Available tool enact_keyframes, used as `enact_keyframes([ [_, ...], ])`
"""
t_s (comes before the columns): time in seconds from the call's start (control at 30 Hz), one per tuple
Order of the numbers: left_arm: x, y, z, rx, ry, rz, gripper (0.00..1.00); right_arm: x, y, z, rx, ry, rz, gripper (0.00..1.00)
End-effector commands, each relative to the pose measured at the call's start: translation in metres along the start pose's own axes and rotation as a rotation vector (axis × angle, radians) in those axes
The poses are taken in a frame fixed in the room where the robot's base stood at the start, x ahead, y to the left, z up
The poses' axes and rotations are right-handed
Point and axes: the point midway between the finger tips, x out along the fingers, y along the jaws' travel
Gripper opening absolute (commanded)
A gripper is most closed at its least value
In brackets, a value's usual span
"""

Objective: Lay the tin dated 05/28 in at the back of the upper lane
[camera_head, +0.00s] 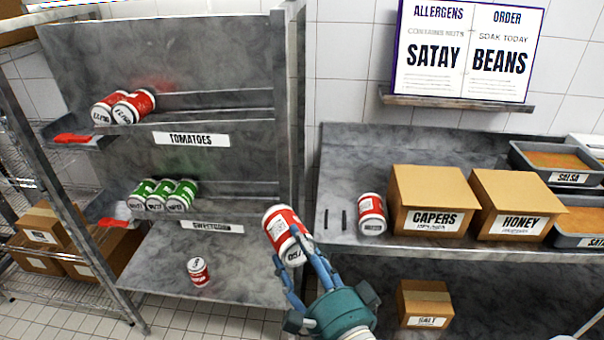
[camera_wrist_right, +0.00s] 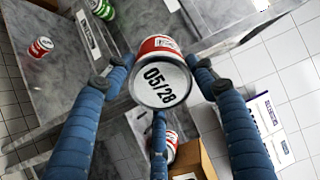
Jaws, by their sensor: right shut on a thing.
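My right gripper (camera_head: 296,262) is shut on a red and white tin (camera_head: 282,232), held in the air in front of the rack's right post. In the right wrist view the tin's lid (camera_wrist_right: 160,86) reads 05/28, with blue fingers around it. The upper lane (camera_head: 184,112), labelled TOMATOES, holds two red tins (camera_head: 134,106) lying on their sides at its left end, by a red stop (camera_head: 72,139). The lane's right part is bare. My left gripper is not in view.
The lower lane, labelled SWEETCORN (camera_head: 212,227), holds several green tins (camera_head: 164,195). One red tin (camera_head: 198,271) stands on the shelf below.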

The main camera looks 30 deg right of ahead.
Motion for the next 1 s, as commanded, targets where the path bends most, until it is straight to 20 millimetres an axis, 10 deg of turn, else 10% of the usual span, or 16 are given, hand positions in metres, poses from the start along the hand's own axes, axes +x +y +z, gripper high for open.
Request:
enact_keyframes([
  [0.6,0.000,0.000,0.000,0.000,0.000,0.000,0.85,0.144,-0.056,-0.161,0.004,0.494,-0.008,0.13],
  [1.0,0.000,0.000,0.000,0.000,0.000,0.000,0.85,0.163,-0.067,-0.187,0.000,0.570,-0.003,0.13],
])
